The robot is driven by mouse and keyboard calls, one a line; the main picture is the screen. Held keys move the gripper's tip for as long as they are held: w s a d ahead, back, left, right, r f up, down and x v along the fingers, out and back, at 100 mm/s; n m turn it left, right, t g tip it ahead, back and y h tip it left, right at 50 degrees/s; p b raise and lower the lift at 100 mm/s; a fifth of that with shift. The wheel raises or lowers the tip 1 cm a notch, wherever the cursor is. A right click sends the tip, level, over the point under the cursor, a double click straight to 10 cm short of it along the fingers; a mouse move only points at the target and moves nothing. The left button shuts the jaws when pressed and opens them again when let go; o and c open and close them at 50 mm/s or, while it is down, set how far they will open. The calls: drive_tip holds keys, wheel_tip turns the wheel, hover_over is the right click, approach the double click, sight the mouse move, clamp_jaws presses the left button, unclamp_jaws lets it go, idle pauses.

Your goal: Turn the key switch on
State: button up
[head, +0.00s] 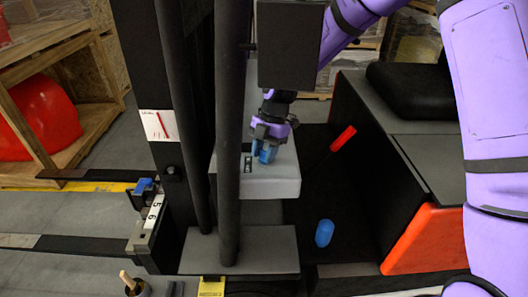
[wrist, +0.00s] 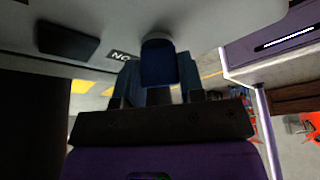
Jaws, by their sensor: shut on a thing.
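The key switch sits on top of a light grey box (head: 275,180) on the dark forklift-like machine, behind its upright posts. My gripper (head: 264,154) points down at this box, with its blue fingertips at the top face. In the wrist view, my gripper (wrist: 158,92) is shut on the blue key (wrist: 160,62), which stands out from the grey panel between the fingers. A label with lettering (wrist: 122,56) is beside the key. The fingers hide most of the key in the head view. I cannot tell which way it is turned.
A red-ended lever (head: 343,138) and a blue knob (head: 325,233) are right of the box. A black seat (head: 410,90) on an orange-edged body is further right. Dark posts (head: 229,130) stand close left of my gripper. Wooden shelving (head: 90,50) is at the far left.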

drive_tip(key=shift+m, duration=0.3)
drive_tip(key=m+t+y, duration=0.1)
drive_tip(key=m, duration=0.2)
drive_tip(key=shift+m+t, duration=0.7)
drive_tip(key=shift+m, duration=1.2)
drive_tip(key=shift+y, duration=0.3)
drive_tip(key=o, duration=0.9)
drive_tip(key=shift+o, duration=0.2)
drive_tip(key=shift+r, duration=0.1)
